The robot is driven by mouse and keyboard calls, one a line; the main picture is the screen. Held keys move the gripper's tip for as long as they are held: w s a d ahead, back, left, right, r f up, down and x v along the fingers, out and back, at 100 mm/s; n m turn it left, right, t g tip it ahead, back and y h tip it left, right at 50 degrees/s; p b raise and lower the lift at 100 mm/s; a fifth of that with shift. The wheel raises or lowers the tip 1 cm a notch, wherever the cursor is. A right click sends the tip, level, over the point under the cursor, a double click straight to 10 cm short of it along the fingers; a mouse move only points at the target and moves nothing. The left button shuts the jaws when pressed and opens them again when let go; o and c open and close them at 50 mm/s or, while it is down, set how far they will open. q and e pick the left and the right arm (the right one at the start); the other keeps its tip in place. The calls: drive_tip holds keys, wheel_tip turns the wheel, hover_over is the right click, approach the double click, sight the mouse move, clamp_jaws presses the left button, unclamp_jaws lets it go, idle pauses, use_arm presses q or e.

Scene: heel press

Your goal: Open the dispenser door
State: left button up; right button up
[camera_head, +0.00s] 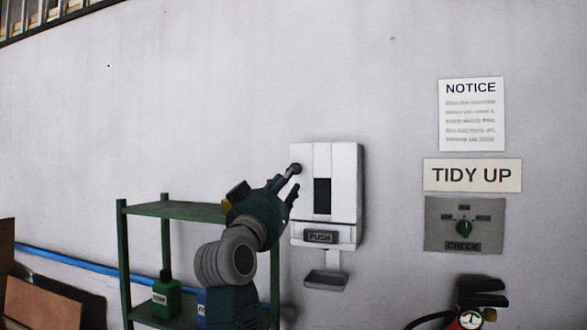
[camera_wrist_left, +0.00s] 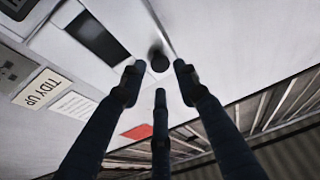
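The white dispenser (camera_head: 346,178) hangs on the wall, with a dark window (camera_head: 322,196), a PUSH bar (camera_head: 321,237) and a small tray below. Its front door looks shut. My left gripper (camera_head: 294,180) is at the dispenser's left edge, fingers pointing toward it. In the left wrist view the gripper (camera_wrist_left: 158,82) has its three fingers spread, with nothing held. My right gripper is not in view.
A green shelf (camera_head: 180,210) with a green container (camera_head: 166,297) stands left of the dispenser, behind my left arm. A CHECK dial panel (camera_head: 464,224), TIDY UP sign (camera_head: 472,175) and notice are on the wall to the right. A fire extinguisher (camera_head: 472,318) is at bottom right.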

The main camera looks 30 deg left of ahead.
use_arm(q)
drive_tip(key=p+x, duration=0.1)
drive_tip(key=x, duration=0.4)
clamp_jaws()
